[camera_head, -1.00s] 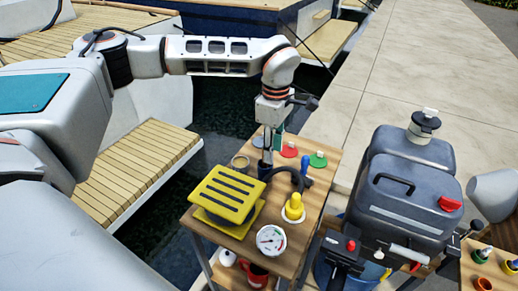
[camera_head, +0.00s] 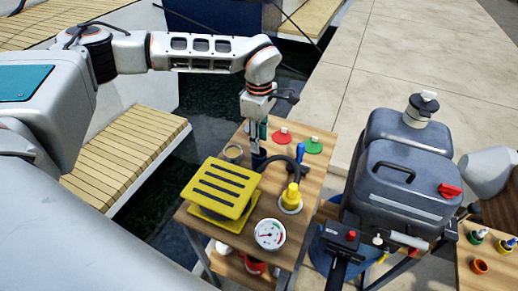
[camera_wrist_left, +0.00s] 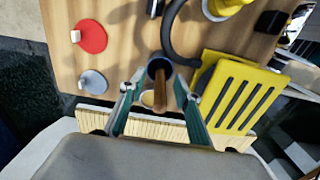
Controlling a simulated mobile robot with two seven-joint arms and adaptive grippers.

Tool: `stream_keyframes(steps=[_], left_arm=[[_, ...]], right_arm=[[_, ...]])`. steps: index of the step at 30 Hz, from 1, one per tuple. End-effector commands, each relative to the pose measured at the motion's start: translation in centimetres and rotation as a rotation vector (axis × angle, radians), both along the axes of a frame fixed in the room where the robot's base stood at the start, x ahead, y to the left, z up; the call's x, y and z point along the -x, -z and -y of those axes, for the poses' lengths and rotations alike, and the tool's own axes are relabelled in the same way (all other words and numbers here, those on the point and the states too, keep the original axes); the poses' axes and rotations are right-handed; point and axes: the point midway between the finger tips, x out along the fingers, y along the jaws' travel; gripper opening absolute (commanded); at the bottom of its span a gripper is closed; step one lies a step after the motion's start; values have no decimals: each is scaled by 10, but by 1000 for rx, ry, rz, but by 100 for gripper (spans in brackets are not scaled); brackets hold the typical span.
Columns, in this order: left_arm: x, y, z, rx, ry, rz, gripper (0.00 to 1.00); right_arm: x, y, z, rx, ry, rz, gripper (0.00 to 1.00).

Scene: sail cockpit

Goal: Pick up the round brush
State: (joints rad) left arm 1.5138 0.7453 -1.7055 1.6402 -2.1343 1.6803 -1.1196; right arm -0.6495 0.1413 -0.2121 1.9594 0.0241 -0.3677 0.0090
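The round brush seems to be the item whose brown wooden handle (camera_wrist_left: 160,92) rises from a dark blue round cup in the left wrist view; its head is hidden. The cup (camera_wrist_left: 158,66) also shows in the head view (camera_head: 259,160), on the wooden table (camera_head: 240,243). My left gripper (camera_head: 257,147) points down over the cup. In the left wrist view its teal fingers (camera_wrist_left: 158,104) are apart, one on each side of the handle, with gaps visible.
A yellow slotted block (camera_head: 224,188), a black curved hose with a yellow fitting (camera_head: 291,194) and a gauge (camera_head: 269,234) crowd the table. Red (camera_head: 282,136) and green (camera_head: 313,145) discs lie behind. A grey tank (camera_head: 400,190) stands right. Dark water lies left of the table.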

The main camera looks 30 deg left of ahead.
Motion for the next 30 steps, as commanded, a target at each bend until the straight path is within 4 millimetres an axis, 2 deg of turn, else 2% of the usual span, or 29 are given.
stream_keyframes(steps=[3, 6, 14, 15, 18, 30], left_arm=[[1, 16, 0, 1, 1, -2, 33], [0, 23, 0, 1, 1, -1, 33], [0, 25, 0, 1, 1, 1, 33], [0, 25, 0, 1, 1, 0, 22], [0, 25, 0, 1, 1, 0, 0], [0, 24, 0, 1, 1, 0, 0]], right_arm=[[-1, -4, 0, -1, 0, 2, 61], [-1, -6, 0, -1, 0, 4, 61], [-1, -6, 0, -1, 0, 5, 61], [-1, -6, 0, -1, 0, 5, 61], [-1, -6, 0, -2, 1, 5, 61], [-1, -4, -1, -3, 1, 2, 61]])
